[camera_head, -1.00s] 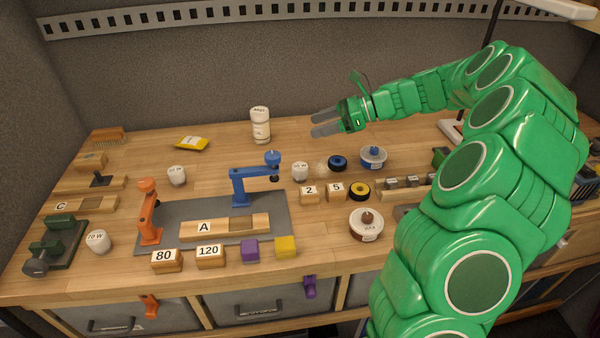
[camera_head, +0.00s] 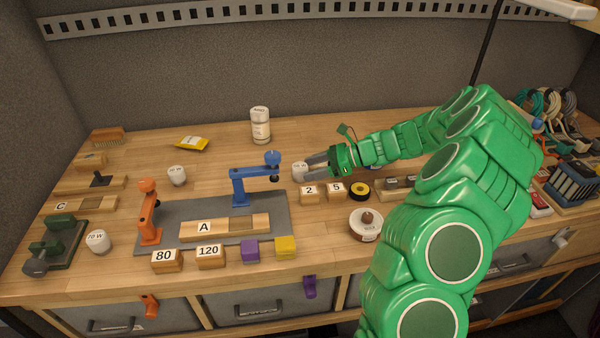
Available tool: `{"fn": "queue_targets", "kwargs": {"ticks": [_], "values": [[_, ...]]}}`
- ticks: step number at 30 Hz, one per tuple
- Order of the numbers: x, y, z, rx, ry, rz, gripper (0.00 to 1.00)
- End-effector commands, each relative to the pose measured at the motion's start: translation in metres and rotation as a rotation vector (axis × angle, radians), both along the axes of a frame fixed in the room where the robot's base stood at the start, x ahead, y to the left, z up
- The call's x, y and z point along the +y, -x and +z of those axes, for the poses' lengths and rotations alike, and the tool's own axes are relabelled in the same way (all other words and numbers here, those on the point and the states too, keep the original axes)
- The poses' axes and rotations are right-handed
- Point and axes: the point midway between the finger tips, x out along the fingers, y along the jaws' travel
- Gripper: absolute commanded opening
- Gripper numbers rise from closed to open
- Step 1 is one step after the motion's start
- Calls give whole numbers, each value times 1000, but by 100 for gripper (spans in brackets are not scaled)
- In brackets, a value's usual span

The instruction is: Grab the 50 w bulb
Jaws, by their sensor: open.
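A white bulb (camera_head: 299,172) stands on the bench right of the blue clamp; its small label ends in W, but I cannot read the number surely. My gripper (camera_head: 308,167) is open and low, with its fingertips at this bulb's right side. I cannot tell whether the fingers are around it or touch it. A second white bulb (camera_head: 177,176) stands behind the grey mat, its label too small to read. A third bulb (camera_head: 98,241), at the front left, seems marked 70 W.
The blue clamp (camera_head: 240,185) stands close left of the gripper. Blocks marked 2 (camera_head: 309,192) and 5 (camera_head: 335,190), and a yellow-black roll (camera_head: 359,190), lie just in front. A white bottle (camera_head: 260,126) stands behind.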

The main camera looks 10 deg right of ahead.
Motion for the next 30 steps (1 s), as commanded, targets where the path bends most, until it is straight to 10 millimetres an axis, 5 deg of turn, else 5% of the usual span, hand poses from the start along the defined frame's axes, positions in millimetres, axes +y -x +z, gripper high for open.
{"fn": "queue_targets", "kwargs": {"ticks": [17, 25, 30], "values": [[52, -13, -20, 0, 0, 2, 63], [55, -15, -21, -2, 0, 0, 63], [55, -15, -21, -1, 1, -1, 38]]}}
